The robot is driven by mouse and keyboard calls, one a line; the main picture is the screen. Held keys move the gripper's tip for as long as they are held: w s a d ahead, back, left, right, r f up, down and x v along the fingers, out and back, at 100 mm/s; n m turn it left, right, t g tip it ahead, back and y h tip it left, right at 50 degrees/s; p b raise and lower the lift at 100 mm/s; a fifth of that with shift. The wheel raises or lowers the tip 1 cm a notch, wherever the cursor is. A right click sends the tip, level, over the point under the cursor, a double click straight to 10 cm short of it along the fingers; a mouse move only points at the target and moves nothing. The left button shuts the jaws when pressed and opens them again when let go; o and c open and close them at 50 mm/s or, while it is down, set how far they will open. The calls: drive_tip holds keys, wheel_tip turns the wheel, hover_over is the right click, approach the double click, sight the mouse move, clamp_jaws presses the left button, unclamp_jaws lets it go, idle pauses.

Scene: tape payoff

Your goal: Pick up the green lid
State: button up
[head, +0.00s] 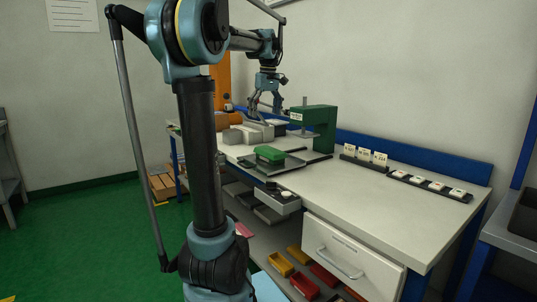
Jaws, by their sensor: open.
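A small dark green block-like piece (270,153), which looks like the green lid, sits on a dark base on the white workbench (350,205), in front of a green machine. My gripper (265,112) is open and points down behind and above it, over the grey blocks at the far end of the bench. It is apart from the green piece, and I see nothing between its fingers. The underside of the green piece is hidden.
The green machine (318,122) stands right of my gripper. White cards (364,155) and a dark strip of small pieces (430,184) line the rear edge. The bench's front right is clear.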

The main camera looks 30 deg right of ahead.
drive_tip(key=d, duration=0.3)
hover_over(270, 150)
drive_tip(key=f, duration=1.1)
drive_tip(key=shift+s, duration=0.3)
drive_tip(key=shift+w+d+f, duration=0.1)
drive_tip(key=shift+w+f, duration=0.05)
drive_tip(key=shift+f, duration=0.7)
drive_tip(key=shift+w+a+f, duration=0.1)
drive_tip(key=shift+w+f, duration=0.1)
drive_tip(key=shift+f, duration=0.7)
drive_tip(key=shift+w+d+f, duration=0.1)
drive_tip(key=shift+w+f, duration=0.05)
drive_tip(key=shift+f, duration=0.7)
drive_tip(key=c, duration=1.2)
